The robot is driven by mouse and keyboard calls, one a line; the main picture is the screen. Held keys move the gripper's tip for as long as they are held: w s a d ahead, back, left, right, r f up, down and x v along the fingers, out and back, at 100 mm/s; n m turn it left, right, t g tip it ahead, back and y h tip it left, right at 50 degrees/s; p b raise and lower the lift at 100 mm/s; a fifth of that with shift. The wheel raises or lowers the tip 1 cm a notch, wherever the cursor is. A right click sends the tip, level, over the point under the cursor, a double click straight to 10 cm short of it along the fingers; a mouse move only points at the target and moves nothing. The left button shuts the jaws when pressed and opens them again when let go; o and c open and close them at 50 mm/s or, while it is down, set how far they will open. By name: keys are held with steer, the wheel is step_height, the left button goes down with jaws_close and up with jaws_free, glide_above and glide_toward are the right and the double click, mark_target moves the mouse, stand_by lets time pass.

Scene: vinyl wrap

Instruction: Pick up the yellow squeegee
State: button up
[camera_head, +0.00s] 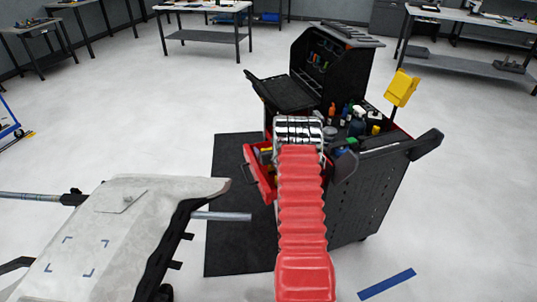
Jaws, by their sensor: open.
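A yellow block-like piece (402,88) stands up on a thin dark stem at the right rear of the black tool cart (370,195). I cannot tell whether it is the squeegee. Small yellow items also show in the cart's open red drawer (261,176), too small to identify. My red ribbed arm reaches up the middle of the picture and ends in a chrome part at the cart's front, beside the drawer. The fingers of my gripper are hidden beyond this part. I see nothing held.
Bottles (357,122) crowd the cart top. A raised black lid (345,65) stands at its back. A pale panel (120,235) on a stand fills the lower left. A dark mat (238,240) lies under the cart. Workbenches (205,8) line the back; floor between is clear.

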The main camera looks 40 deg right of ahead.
mark_target(268, 148)
steer(key=shift+c, duration=0.2)
steer(key=c, duration=1.1)
steer(key=shift+r, duration=0.1)
step_height(268, 148, up, 10)
steer(key=shift+f, duration=0.1)
stand_by(0.6)
